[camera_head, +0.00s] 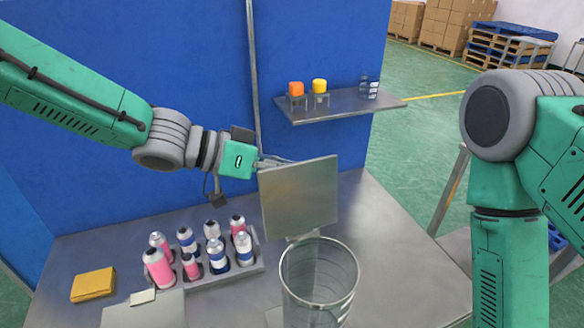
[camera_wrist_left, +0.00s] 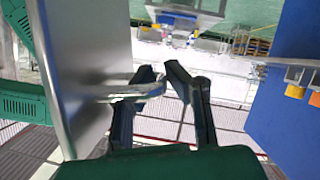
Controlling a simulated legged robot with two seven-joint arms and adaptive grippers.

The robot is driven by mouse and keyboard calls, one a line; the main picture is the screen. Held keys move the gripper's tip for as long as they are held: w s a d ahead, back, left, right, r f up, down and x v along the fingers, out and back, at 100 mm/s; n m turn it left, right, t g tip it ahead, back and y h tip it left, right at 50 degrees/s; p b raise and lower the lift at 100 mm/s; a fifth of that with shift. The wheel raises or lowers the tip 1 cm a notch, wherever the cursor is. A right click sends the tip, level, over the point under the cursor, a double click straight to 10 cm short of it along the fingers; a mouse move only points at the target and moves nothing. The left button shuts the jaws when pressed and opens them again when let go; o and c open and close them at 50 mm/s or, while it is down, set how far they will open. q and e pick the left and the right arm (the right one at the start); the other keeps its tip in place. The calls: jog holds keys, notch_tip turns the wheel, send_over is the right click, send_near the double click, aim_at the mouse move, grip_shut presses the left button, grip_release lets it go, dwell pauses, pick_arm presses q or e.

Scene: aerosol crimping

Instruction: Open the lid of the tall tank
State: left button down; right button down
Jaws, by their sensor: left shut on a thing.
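The tall tank (camera_head: 318,290) is a round, shiny, see-through-looking vessel with its top uncovered, at the front middle in the head view. Its lid (camera_head: 300,200) is a square grey metal plate standing nearly upright behind the tank's rim. The lid also fills the left part of the left wrist view (camera_wrist_left: 85,60), edge toward the camera. My left gripper (camera_head: 272,162) is at the lid's upper left edge. In the left wrist view its dark fingers (camera_wrist_left: 160,82) are shut on the lid's metal handle (camera_wrist_left: 115,92). My right gripper is out of view; only its arm shows.
A rack (camera_head: 238,270) of pink, white and blue cans stands left of the tank. A yellow block (camera_head: 93,285) lies at the table's left. A wall shelf (camera_head: 340,108) with orange and yellow caps is behind. The table (camera_head: 395,255) right of the tank is clear.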

pick_arm(q)
jog(key=c, duration=1.6)
grip_release()
jog(key=v, duration=1.2)
jog(key=shift+f, duration=0.1)
